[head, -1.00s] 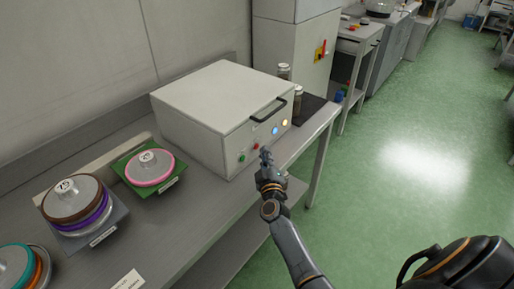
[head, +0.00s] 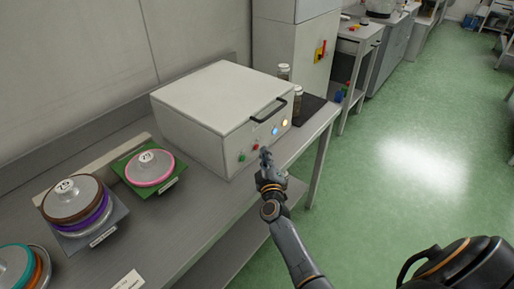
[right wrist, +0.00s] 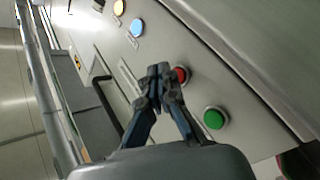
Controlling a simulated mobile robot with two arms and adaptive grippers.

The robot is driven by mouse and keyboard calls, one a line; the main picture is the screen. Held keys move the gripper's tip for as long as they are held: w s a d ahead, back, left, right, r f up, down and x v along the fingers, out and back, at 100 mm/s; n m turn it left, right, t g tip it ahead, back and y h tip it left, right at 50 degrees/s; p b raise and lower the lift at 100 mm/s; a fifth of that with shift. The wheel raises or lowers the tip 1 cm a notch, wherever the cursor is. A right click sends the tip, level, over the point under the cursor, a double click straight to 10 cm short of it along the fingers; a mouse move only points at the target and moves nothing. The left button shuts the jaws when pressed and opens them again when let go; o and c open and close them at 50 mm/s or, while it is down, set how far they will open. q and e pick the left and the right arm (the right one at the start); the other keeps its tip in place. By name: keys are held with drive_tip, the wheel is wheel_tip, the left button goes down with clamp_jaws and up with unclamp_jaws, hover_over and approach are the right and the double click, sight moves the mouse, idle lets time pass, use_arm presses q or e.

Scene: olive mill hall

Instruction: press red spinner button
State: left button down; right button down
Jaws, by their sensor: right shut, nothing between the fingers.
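The white box-shaped machine (head: 205,105) stands on the grey bench, with a row of buttons and lights low on its front. The red button (head: 256,147) sits between the green button (head: 242,157) and the blue light (head: 275,131). My right gripper (head: 265,152) is shut and empty, its tips close to the front just right of the red button. In the right wrist view the shut fingertips (right wrist: 161,73) partly overlap the left edge of the red button (right wrist: 183,75); the green button (right wrist: 214,118) is clear. I cannot tell whether the tips touch. My left gripper is out of view.
A black handle (head: 268,109) sticks out above the buttons. Stacked discs on a green plate (head: 170,181) and a grey plate (head: 67,236) lie left on the bench. Jars (head: 297,100) stand behind the machine. Green floor (head: 420,110) is open to the right.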

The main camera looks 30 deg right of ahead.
drive_tip(key=shift+w, duration=0.15)
drive_tip(key=shift+w+a+r, duration=0.1)
drive_tip(key=shift+w, duration=0.15)
drive_tip(key=shift+w+a, duration=0.2)
drive_tip(key=shift+w, duration=0.15)
idle(1.0)
drive_tip(key=shift+s+p, duration=0.15)
drive_tip(key=shift+p, duration=0.2)
drive_tip(key=shift+s+d+p, duration=0.25)
drive_tip(key=shift+s+p, duration=0.2)
drive_tip(key=shift+s, duration=0.1)
